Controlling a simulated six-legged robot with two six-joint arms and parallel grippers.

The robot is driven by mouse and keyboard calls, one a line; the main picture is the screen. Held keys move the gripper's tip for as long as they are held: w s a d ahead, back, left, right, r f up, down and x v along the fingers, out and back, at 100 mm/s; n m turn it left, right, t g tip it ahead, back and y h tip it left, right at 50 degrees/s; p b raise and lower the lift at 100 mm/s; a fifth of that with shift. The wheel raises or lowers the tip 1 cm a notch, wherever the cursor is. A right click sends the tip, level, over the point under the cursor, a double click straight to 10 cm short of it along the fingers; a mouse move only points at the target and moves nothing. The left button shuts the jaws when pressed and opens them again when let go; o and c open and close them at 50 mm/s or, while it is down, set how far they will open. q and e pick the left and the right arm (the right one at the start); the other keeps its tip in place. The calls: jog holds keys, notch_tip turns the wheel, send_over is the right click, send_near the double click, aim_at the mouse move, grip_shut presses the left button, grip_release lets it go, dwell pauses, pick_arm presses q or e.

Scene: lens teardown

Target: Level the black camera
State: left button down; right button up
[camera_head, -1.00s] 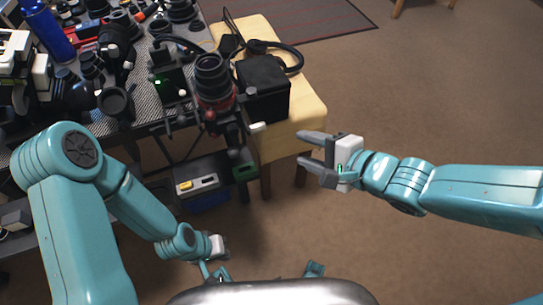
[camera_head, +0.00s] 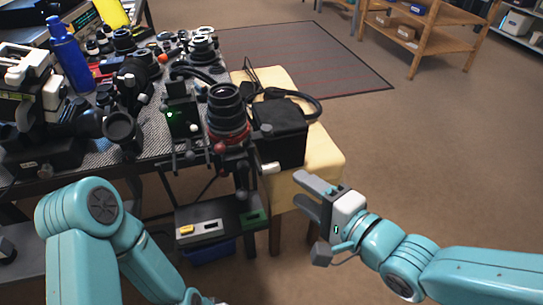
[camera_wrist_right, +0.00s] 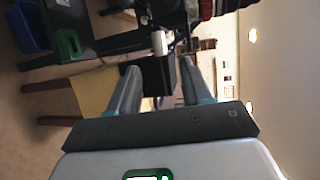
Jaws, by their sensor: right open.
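The black camera (camera_head: 228,115), with a large lens pointing up and a red ring, sits on a tripod head at the front edge of the bench. Its top shows at the upper edge of the right wrist view (camera_wrist_right: 205,8). A handle with a white end (camera_head: 270,168) sticks out to the right below it; it also shows in the wrist view (camera_wrist_right: 160,42). I cannot tell the exact tilt. My right gripper (camera_head: 309,214) is open and empty, right of and below the handle, apart from it. My left arm runs off the bottom edge; its gripper is out of view.
A black box-shaped bag (camera_head: 280,132) stands on a yellow-topped stool (camera_head: 325,160) right beside the camera. The bench left of it is crowded with lenses and a blue bottle (camera_head: 68,55). A shelf (camera_head: 205,222) is below. Open floor lies to the right.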

aim_at(276, 171)
jog(key=x, duration=0.9)
jog(key=shift+w+a+f+b, duration=0.1)
jog(key=shift+w+b, duration=0.1)
jog(key=shift+b, duration=0.2)
jog(key=shift+w+a, duration=0.35)
grip_shut()
